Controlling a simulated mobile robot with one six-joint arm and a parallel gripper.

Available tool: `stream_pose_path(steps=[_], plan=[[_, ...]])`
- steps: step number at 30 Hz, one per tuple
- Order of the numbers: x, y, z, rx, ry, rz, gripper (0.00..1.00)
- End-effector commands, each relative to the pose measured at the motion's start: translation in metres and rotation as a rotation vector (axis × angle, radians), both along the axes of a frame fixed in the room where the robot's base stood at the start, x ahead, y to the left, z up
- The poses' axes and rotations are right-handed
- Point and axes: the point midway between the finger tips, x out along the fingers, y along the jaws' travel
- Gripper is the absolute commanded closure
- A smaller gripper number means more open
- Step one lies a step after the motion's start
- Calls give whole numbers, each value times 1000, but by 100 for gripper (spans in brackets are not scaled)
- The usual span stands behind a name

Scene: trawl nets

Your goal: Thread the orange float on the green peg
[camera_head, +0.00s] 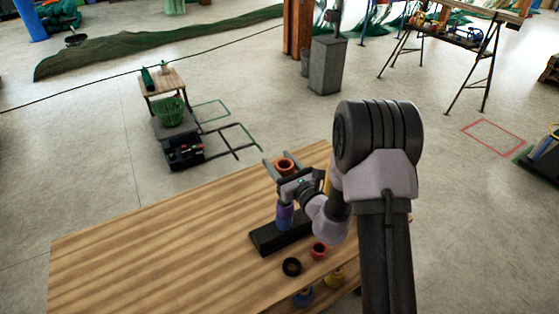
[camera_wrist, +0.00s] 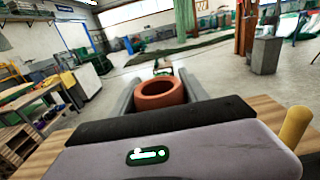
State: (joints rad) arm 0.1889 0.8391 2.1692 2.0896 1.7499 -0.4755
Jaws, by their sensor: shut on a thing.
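The orange float (camera_head: 285,163) is a short ring with a hole through it. My gripper (camera_head: 284,166) is shut on it, one finger at each side, and holds it above the black peg base (camera_head: 263,239) on the table. The float also shows in the wrist view (camera_wrist: 160,97), between the fingers, with its hole facing up. A purple and blue piece (camera_head: 285,213) stands on the base below my gripper. A yellow peg (camera_wrist: 294,127) shows at the right of the wrist view. I cannot make out the green peg in either view; my arm hides part of the base.
On the wooden table (camera_head: 150,245), a black ring (camera_head: 291,267) and a red float (camera_head: 318,250) lie in front of the base. A blue piece (camera_head: 303,298) and a yellow piece (camera_head: 335,277) are near the front edge. The table's left side is clear.

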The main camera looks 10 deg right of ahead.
Motion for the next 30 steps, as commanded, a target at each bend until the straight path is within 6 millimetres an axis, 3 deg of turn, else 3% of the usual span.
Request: stream_pose_path(steps=[15,25,26,29,30], plan=[[0,0,-52,1,-1,0,87],[0,0,-54,0,-1,0,87],[0,0,-54,0,-1,0,42],[0,0,-54,0,-1,0,22],[0,0,-54,0,-1,0,22]])
